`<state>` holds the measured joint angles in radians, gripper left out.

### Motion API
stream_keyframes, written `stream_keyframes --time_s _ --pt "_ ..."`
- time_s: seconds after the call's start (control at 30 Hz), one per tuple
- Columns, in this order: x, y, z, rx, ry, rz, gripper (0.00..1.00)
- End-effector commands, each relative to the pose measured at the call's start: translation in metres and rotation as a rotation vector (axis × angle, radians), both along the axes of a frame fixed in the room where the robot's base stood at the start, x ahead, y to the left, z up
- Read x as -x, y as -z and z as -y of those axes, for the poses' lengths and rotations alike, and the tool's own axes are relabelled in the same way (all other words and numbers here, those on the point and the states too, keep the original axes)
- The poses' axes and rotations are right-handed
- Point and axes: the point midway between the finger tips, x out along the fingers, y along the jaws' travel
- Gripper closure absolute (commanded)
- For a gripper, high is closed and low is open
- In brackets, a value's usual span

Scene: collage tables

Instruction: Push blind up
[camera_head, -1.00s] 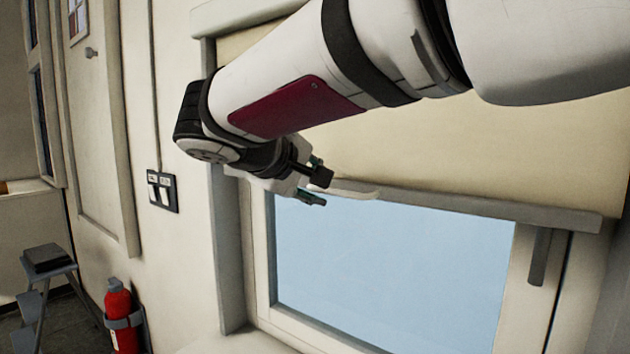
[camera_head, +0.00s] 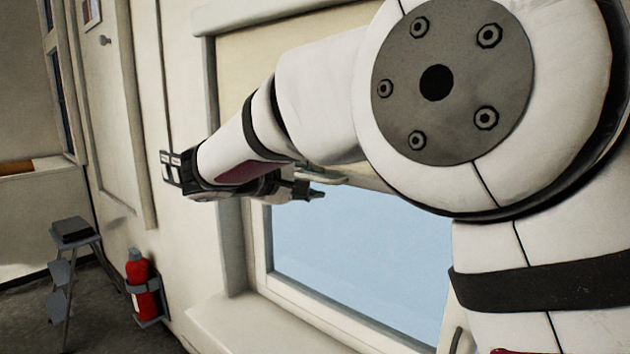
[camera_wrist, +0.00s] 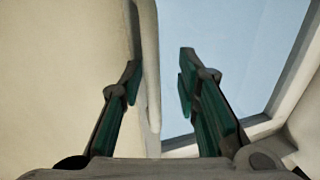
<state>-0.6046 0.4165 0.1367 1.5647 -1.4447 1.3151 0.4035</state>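The beige blind (camera_head: 245,65) covers the upper part of the window, partly hidden behind my arm. A pale handle (camera_head: 325,176) sticks out at its lower edge. The blue window pane (camera_head: 345,255) is bare below. My gripper (camera_head: 314,190) is at the handle, near the left end of that edge. In the wrist view, my gripper (camera_wrist: 160,72) has its fingers apart. The blind (camera_wrist: 60,70) fills the left, and its pale lower edge or handle (camera_wrist: 151,95) runs between the fingers, close to the left one. Whether they touch is unclear.
A window sill (camera_head: 235,325) juts out below the window. A red fire extinguisher (camera_head: 142,285) hangs on the wall to the left, and a step stool (camera_head: 75,235) stands farther left.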

Motion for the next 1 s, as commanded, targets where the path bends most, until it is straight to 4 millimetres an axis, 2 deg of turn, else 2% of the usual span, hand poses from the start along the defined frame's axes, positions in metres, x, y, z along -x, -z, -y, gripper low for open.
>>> stream_keyframes --time_s 0.27,1.0 --pt "0.002 -0.001 -0.002 0.000 -0.001 0.000 0.70" --pt "0.038 -0.010 -0.030 -0.001 -0.002 0.000 0.70"
